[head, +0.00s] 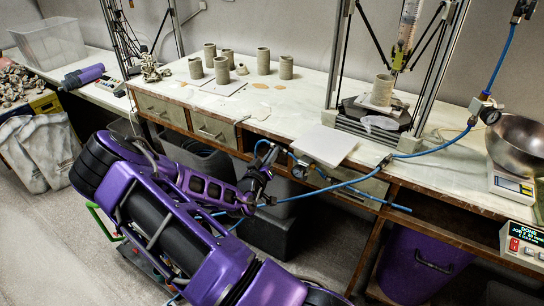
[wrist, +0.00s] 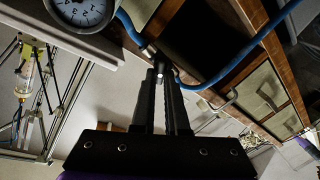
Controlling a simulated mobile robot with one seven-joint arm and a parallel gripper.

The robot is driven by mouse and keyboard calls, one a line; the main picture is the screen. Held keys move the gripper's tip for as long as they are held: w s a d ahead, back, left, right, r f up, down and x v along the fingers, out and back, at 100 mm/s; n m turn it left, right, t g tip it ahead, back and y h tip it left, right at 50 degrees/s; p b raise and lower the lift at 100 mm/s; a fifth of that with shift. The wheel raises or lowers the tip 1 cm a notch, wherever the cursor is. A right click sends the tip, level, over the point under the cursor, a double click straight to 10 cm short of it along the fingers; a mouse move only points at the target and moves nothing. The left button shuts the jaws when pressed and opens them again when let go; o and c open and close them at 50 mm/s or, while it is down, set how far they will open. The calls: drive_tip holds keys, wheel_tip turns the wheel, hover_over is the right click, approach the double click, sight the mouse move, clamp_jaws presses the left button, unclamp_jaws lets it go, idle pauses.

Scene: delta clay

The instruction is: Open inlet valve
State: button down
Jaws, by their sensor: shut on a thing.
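In the wrist view, the two black fingers of my gripper (wrist: 164,76) are closed together at a small metal valve fitting (wrist: 151,52) on the blue hose line. The fingers hide most of what they hold, so the valve handle's angle cannot be told. The gauge (wrist: 84,8) is close by at the upper left of the wrist view.
A wooden workbench (head: 300,112) with drawers carries clay cups (head: 263,61) and a clay printer frame. A steel bowl (head: 517,145) and a control box (head: 524,245) are at right. A purple bin (head: 420,265) stands underneath.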

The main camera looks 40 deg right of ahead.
drive_tip(key=n+y, duration=0.1)
drive_tip(key=n, duration=0.4)
drive_tip(key=n+y+p, duration=0.1)
drive_tip(key=n, duration=0.3)
drive_tip(key=shift+n+t+y, duration=0.3)
drive_tip(key=shift+n, duration=0.1)
drive_tip(key=c, duration=0.9)
unclamp_jaws()
drive_tip(key=shift+r+p+v, duration=0.15)
drive_tip(key=shift+p+v, duration=0.5)
drive_tip(key=shift+v, duration=3.75)
drive_tip(key=shift+r+p+v, duration=0.1)
drive_tip(key=shift+p+v, duration=0.55)
drive_tip(key=shift+v, duration=3.75)
